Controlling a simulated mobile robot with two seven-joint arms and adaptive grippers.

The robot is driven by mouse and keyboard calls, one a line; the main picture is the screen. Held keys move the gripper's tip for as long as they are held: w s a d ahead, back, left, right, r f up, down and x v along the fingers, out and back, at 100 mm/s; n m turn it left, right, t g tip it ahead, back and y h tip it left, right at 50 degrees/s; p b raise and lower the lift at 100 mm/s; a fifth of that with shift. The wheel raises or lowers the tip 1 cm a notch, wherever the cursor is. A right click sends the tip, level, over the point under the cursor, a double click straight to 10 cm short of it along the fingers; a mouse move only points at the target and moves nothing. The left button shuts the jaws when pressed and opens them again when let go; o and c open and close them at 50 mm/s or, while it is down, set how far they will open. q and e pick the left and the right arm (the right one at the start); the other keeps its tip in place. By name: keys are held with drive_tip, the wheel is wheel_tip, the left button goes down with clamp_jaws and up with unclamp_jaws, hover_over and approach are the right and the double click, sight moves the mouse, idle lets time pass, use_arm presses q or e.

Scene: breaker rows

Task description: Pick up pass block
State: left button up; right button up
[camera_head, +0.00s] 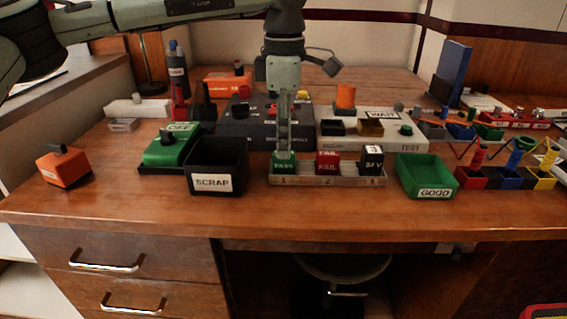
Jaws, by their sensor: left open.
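A green block (284,168), taken to be the pass block, sits in the left slot of a light grey tray (325,181) on the wooden desk. Its white lettering is too small to read surely. Beside it in the tray are a red block marked FAIL (327,164) and a black block (371,160). My left gripper (284,150) points down at the green block, its fingers seen nearly edge-on. It is open, with the fingertips at the block's top. The fingers hide part of the block, and I cannot tell if they touch it. My right gripper is not in view.
A black SCRAP bin (217,183) stands left of the tray and a green GOOD bin (427,190) right of it. Behind are a dark box (238,128) and a white TEST unit (391,142). An orange block (64,168) lies far left. The desk's front strip is clear.

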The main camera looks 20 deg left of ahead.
sight(284, 163)
use_arm(q)
wheel_tip(284, 163, down, 2)
drive_tip(key=shift+f, duration=0.1)
clamp_jaws()
idle(0.5)
